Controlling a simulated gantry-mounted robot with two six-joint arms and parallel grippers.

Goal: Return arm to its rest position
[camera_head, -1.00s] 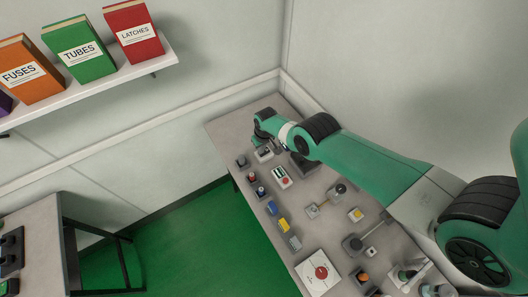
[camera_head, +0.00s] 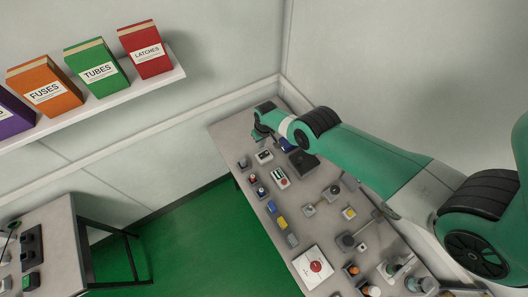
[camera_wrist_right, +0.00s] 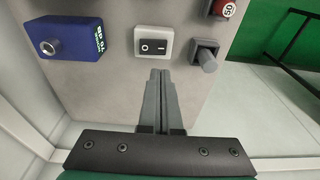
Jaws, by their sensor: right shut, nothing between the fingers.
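My right arm (camera_head: 375,165) is green and reaches in from the right over the bench (camera_head: 222,130). My right gripper (camera_head: 259,136) is over the bench's far end, and its fingers are small and partly hidden in the head view. In the right wrist view the two grey fingers (camera_wrist_right: 160,76) are shut together with nothing between them. Their tips point at the white rocker switch (camera_wrist_right: 153,43) and appear just short of it. The switch also shows in the head view (camera_head: 264,156). My left gripper is in neither view.
A blue tester box (camera_wrist_right: 72,37) and a grey knob block (camera_wrist_right: 205,54) flank the switch. Several small devices, such as a red button on a white plate (camera_head: 316,267), lie along the bench. A shelf (camera_head: 150,87) holds labelled boxes. Green floor (camera_head: 205,245) is open.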

